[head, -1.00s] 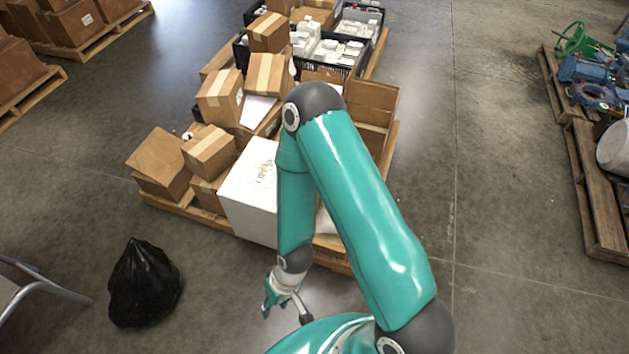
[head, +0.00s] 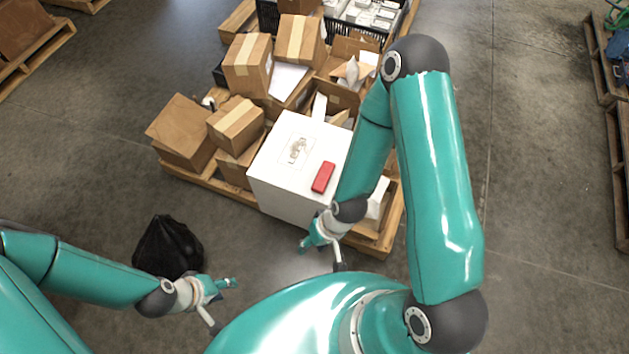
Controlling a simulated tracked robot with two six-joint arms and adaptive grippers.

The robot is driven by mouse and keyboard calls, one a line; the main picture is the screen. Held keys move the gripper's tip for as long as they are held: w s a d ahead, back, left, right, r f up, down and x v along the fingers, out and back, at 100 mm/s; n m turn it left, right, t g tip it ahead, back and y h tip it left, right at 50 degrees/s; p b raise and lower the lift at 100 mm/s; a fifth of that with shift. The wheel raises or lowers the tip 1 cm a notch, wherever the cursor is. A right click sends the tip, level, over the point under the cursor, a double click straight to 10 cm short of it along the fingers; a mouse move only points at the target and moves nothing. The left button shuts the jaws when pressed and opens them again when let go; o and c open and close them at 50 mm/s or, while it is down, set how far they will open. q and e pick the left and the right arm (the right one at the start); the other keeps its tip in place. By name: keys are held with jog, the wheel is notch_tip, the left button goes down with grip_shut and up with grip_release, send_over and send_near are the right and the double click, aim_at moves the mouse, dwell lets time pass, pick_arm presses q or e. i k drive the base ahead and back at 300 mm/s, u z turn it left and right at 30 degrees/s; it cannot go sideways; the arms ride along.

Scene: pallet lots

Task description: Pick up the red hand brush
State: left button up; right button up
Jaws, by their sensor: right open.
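The red hand brush (head: 323,177) shows as a small red block lying on top of a white box (head: 272,185), near its right side. Its finer details are too small to make out. My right gripper (head: 308,243) is open and empty, in front of the white box and lower in the picture than the brush, apart from it. My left gripper (head: 224,287) is at the lower left, beside a black bag and well away from the brush. It looks empty, but its finger gap is too small to read.
The white box stands on a wooden pallet (head: 226,187) with several cardboard boxes (head: 237,124) behind and left of it. A black bag (head: 168,247) sits on the floor at lower left. The floor to the right is clear up to other pallets (head: 622,190).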

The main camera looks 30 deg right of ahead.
aim_at(320, 183)
jog(key=u, duration=0.1)
jog(key=k, duration=0.9)
jog(key=z, duration=0.2)
jog(key=i, duration=1.4)
jog(key=u, duration=0.1)
